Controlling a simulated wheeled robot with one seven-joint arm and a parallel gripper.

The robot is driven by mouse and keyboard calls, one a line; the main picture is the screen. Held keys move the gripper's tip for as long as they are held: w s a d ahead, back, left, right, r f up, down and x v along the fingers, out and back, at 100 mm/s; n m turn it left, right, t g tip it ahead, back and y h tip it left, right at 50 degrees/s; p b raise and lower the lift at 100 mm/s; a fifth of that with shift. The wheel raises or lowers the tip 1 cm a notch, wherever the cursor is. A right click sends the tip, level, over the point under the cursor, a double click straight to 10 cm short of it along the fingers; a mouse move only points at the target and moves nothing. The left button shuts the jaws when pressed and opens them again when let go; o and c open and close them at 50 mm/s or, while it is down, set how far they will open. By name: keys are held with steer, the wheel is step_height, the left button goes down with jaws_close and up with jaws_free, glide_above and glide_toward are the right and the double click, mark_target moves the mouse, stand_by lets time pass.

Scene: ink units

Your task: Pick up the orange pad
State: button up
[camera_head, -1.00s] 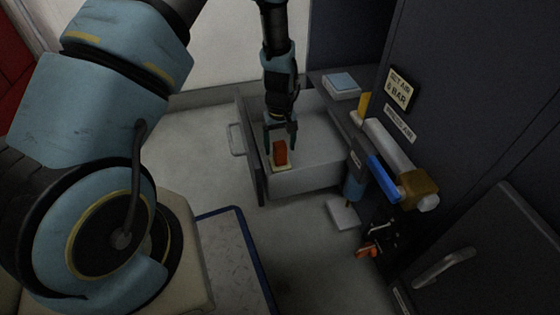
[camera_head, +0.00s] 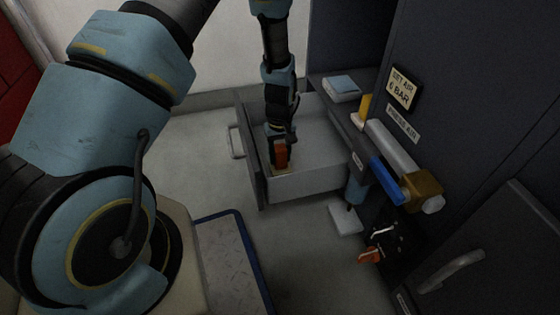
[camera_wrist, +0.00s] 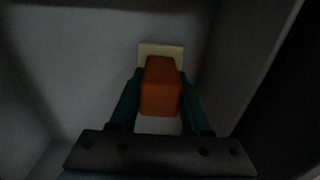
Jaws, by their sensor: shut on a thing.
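The orange pad (camera_head: 281,153) is a small upright block inside the open drawer (camera_head: 306,187), near its front left corner. In the wrist view the pad (camera_wrist: 161,88) stands between the two green fingers of my gripper (camera_wrist: 160,95), which are shut on its sides. A pale yellow piece (camera_wrist: 162,50) shows at the pad's far end; I cannot tell whether the pad still touches it. In the head view my gripper (camera_head: 280,158) reaches down into the drawer, and its fingers are partly hidden by the pad.
The drawer's front panel (camera_head: 249,160) and walls stand close around my gripper. To the right are a blue handle (camera_head: 386,181), a brass fitting (camera_head: 421,188) and a white block (camera_head: 345,219). A blue-topped box (camera_head: 341,87) sits on the ledge behind. The rest of the drawer floor looks clear.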

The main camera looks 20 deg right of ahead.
jaws_close()
step_height(320, 180, up, 10)
steer(key=p, duration=0.4)
steer(key=shift+p, duration=0.35)
